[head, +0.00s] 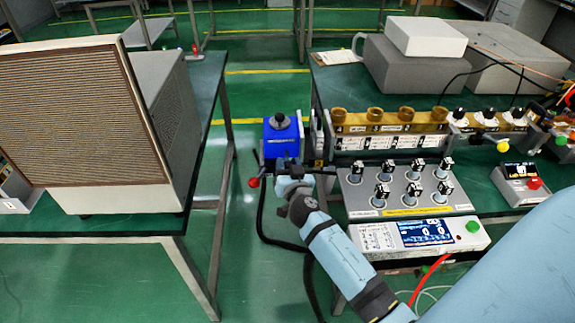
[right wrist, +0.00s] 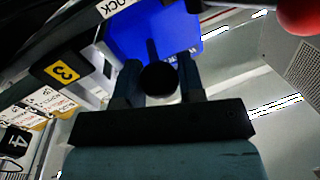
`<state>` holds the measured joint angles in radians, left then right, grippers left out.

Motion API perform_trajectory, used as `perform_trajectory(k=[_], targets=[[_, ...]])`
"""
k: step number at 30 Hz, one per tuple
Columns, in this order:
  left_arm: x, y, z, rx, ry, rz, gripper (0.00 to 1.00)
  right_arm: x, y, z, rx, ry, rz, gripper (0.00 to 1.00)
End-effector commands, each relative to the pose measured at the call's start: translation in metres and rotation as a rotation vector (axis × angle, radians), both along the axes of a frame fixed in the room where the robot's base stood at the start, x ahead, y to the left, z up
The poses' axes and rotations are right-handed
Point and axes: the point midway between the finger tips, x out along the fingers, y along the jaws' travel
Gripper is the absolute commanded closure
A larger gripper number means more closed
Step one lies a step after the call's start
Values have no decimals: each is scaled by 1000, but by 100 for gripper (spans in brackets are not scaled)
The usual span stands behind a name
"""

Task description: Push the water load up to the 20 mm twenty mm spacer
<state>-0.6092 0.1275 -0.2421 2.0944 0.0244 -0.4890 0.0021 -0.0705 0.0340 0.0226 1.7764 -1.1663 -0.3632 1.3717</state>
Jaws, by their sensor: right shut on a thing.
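The water load appears to be the blue box (head: 283,140) with a dark knob on top, at the left end of the brass waveguide row. My right gripper (head: 290,172) is at its near side, low. In the right wrist view, the fingers (right wrist: 158,85) are shut around a round black knob (right wrist: 158,78) in front of the blue box (right wrist: 150,32). Grey plates (head: 317,135) stand just right of the box; I cannot tell which is the 20 mm spacer, nor whether the box touches them. My left gripper is out of view.
A red-ended lever (head: 253,182) sticks out left of my right gripper. The waveguide row (head: 395,125) and a grey switch panel (head: 405,188) lie to the right. A display unit (head: 420,235) is in front. A louvred cabinet (head: 85,120) stands on the left table, across an open aisle.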

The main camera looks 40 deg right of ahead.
Motion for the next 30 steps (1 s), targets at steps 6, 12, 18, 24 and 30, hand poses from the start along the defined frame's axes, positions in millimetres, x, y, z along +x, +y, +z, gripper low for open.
perform_trajectory(k=[6,12,18,24,30], targets=[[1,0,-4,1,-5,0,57,-17,-29,-2,1,1,-5,100],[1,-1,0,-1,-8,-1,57,-29,-49,0,0,0,-4,100],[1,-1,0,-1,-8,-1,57,-30,-50,0,-1,-1,-5,100],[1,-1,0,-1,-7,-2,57,-29,-50,1,-1,-1,-4,40],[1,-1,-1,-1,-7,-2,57,-29,-48,0,0,-1,-2,40]])
